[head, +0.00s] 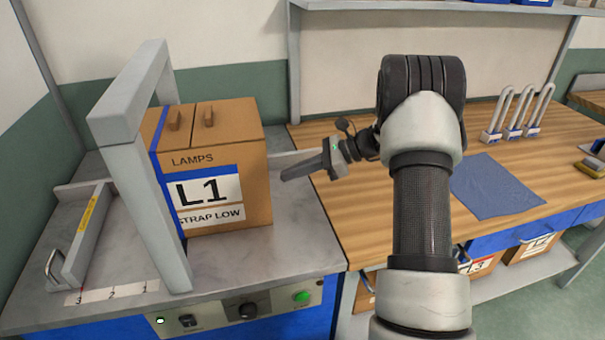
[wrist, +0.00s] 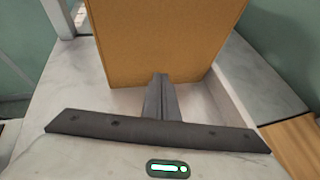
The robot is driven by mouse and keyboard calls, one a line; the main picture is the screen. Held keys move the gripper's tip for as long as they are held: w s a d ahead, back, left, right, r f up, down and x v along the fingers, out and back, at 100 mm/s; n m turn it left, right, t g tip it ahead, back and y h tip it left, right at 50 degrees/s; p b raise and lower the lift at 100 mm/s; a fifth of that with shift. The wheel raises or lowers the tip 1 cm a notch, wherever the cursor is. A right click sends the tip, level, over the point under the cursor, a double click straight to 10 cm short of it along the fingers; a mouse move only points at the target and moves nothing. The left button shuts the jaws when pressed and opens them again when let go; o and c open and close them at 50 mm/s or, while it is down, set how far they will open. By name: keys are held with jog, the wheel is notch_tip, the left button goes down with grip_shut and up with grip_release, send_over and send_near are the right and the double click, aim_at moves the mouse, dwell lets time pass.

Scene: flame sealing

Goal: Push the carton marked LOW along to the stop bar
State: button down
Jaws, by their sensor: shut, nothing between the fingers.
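The brown carton (head: 225,160), labelled LAMPS, L1 and STRAP LOW, stands upright on the grey bench top, its left end at a grey arch (head: 128,100). A blue stripe runs up its front near the left edge. The stop bar (head: 88,235), grey with a yellow label, lies left of the arch, apart from the carton. My gripper (head: 284,178) is shut and empty, right of the carton, pointing at its right side. In the wrist view the carton's plain face (wrist: 160,40) fills the top, just beyond my closed fingertips (wrist: 160,78); I cannot tell whether they touch.
A scale marked 3, 2, 1 (head: 112,291) lies on the front edge, left of the arch. The bench top (head: 265,250) between arch and stop bar is clear. On the right, a wooden table (head: 360,222) holds a blue cloth (head: 490,186) and metal loops (head: 515,115).

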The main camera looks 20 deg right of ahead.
jog(key=shift+a, duration=0.8)
jog(key=shift+w+a+p, duration=0.15)
jog(key=shift+a+p, duration=0.2)
jog(key=shift+a, duration=7.55)
jog(key=shift+d+p, duration=0.5)
jog(key=shift+d, duration=2.65)
